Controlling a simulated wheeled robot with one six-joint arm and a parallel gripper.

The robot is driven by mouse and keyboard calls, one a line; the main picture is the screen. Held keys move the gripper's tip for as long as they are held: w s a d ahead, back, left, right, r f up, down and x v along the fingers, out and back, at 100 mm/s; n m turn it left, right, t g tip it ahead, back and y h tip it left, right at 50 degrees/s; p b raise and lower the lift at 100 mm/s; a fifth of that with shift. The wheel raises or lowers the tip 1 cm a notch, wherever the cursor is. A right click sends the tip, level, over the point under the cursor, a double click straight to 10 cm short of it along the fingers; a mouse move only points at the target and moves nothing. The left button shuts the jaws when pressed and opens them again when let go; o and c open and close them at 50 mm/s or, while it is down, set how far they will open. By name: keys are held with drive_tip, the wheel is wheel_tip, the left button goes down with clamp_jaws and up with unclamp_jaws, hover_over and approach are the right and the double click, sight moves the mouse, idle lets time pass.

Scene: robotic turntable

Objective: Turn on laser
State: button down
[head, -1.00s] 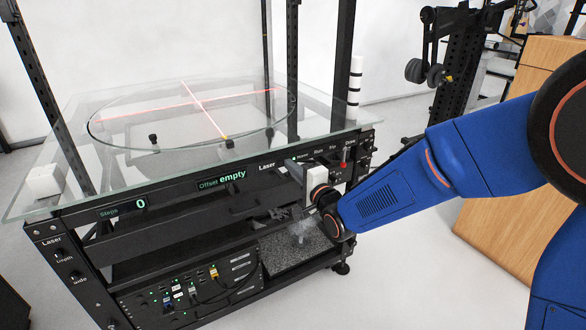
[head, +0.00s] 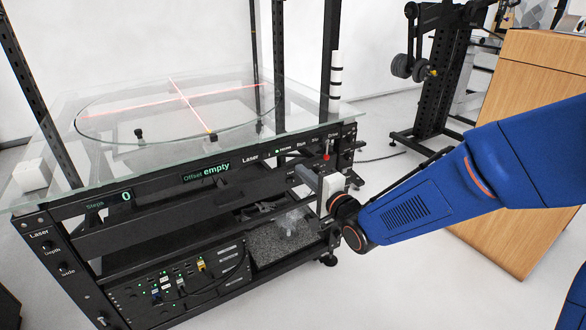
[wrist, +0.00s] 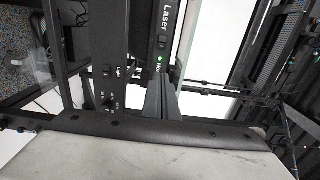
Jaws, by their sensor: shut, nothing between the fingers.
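The turntable rig has a black front panel with a "Laser" label (head: 250,159) near its middle. In the wrist view the label (wrist: 166,17) is near the top, with a dark switch (wrist: 162,42) beside it and a green-lit "Home" button (wrist: 158,61) below. Red laser lines (head: 180,93) cross on the glass disc. A second "Laser" group with depth and side knobs (head: 47,246) is on the left post. My gripper (head: 309,177) is shut and empty in front of the panel, right of the Laser label. Its fingers (wrist: 160,97) are close together in the wrist view; contact cannot be told.
The glass top (head: 50,135) overhangs the panel. A wooden cabinet (head: 520,120) is at right. Clear floor (head: 400,285) lies in front of the rig's right side.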

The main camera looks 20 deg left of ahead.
drive_tip(key=shift+s+d, duration=0.3)
drive_tip(key=shift+d, duration=0.35)
drive_tip(key=shift+s+d, duration=0.25)
drive_tip(key=shift+d, duration=0.35)
drive_tip(key=s+d+r+n+h, duration=0.15)
drive_tip(key=d+n+h, duration=0.55)
drive_tip(key=d, duration=2.3)
drive_tip(key=s+d+f+g+h, duration=0.1)
drive_tip(key=s+d+g+h, duration=0.1)
drive_tip(key=s+d, duration=0.3)
drive_tip(key=s+d+f+g+h, duration=0.1)
drive_tip(key=s+d+g+h, duration=0.1)
drive_tip(key=s+d, duration=0.4)
drive_tip(key=s+d+f+n+g+h, duration=0.1)
drive_tip(key=s+d, duration=0.4)
drive_tip(key=s, duration=0.9)
drive_tip(key=shift+d+g+h, duration=0.2)
drive_tip(key=shift+g+h, duration=0.7)
